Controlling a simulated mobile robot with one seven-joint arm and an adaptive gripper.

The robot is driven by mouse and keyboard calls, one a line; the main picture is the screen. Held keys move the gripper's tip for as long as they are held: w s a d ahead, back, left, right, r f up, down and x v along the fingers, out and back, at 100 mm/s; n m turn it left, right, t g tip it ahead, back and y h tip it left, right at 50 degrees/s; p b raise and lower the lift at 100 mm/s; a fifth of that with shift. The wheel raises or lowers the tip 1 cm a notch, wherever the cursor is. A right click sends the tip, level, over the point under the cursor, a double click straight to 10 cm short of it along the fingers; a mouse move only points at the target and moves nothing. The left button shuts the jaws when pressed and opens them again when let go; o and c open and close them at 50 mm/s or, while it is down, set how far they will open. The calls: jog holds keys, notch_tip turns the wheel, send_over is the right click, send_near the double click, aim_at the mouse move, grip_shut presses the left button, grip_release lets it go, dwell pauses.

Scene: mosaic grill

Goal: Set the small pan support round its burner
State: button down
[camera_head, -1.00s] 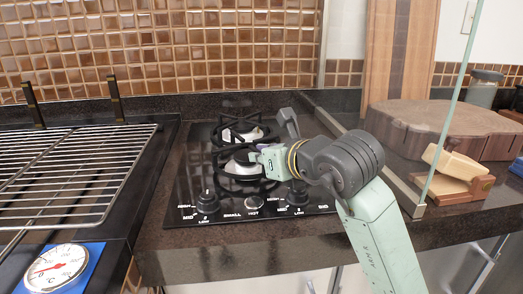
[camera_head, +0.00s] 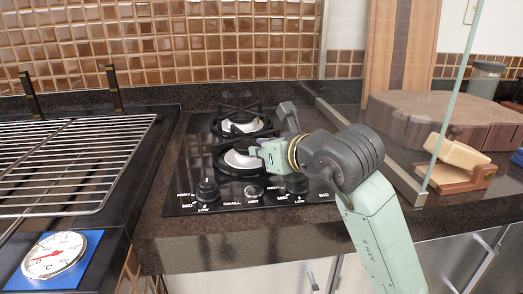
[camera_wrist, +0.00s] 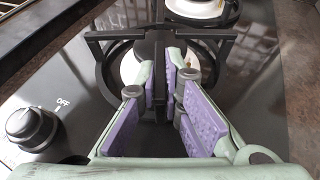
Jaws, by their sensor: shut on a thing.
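The small pan support (camera_head: 228,172) is a black ring with crossing bars at the front burner. My gripper (camera_head: 256,152) reaches in from the right and is shut on one of its bars. In the wrist view the purple-padded fingers (camera_wrist: 161,78) close on a dark bar of the support (camera_wrist: 120,36). The support's ring lies around the white front burner (camera_head: 238,160), which also shows in the wrist view (camera_wrist: 130,68). The support looks about level and low over the hob. I cannot tell whether it touches the glass all round.
The rear burner (camera_head: 240,125) stands behind, with black bars around it. Control knobs (camera_head: 207,191) line the hob's front. A wire grill rack (camera_head: 70,160) is at the left. A glass panel (camera_head: 452,100) and a wooden block (camera_head: 445,122) are at the right.

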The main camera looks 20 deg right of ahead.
jog(key=shift+f, duration=0.15)
jog(key=c, duration=1.7)
grip_release()
jog(key=shift+o, duration=0.2)
jog(key=v, duration=1.2)
